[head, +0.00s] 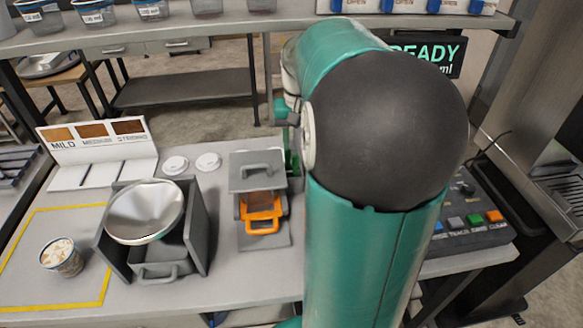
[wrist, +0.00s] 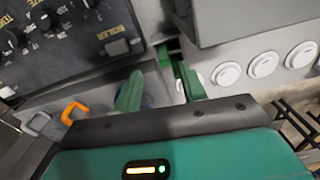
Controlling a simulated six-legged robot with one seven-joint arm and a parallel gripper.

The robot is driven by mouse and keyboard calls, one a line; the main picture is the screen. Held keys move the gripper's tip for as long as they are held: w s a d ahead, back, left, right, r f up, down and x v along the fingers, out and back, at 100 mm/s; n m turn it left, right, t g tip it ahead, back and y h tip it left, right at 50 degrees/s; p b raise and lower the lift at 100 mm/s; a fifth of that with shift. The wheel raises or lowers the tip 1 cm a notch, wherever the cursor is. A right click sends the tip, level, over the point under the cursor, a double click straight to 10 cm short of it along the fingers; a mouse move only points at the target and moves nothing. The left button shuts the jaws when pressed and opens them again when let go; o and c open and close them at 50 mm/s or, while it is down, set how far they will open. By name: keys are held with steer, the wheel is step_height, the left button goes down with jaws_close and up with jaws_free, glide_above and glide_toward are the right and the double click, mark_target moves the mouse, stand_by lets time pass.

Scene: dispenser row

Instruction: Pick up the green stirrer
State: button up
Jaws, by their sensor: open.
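My gripper (wrist: 158,84) shows in the wrist view with its two green fingers apart. I cannot tell a green stirrer from the green finger parts there. In the head view my teal arm with its black joint covers the middle right of the counter. Only a bit of green shows at its left edge, beside the grey dispenser (head: 257,171). No separate green stirrer can be made out in either view.
The grey dispenser has an orange-handled drawer (head: 261,214). Left of it stand a metal funnel (head: 146,210) on a grey stand and a paper cup (head: 61,257) inside a yellow outline. A button panel (head: 470,222) is on the right. A shelf (head: 120,37) runs along the back.

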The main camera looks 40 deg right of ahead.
mark_target(295, 155)
steer(key=shift+w+f+n, duration=0.4)
steer(key=shift+n, duration=0.1)
step_height(295, 155, down, 7)
steer(key=shift+a+f, duration=0.1)
jaws_close()
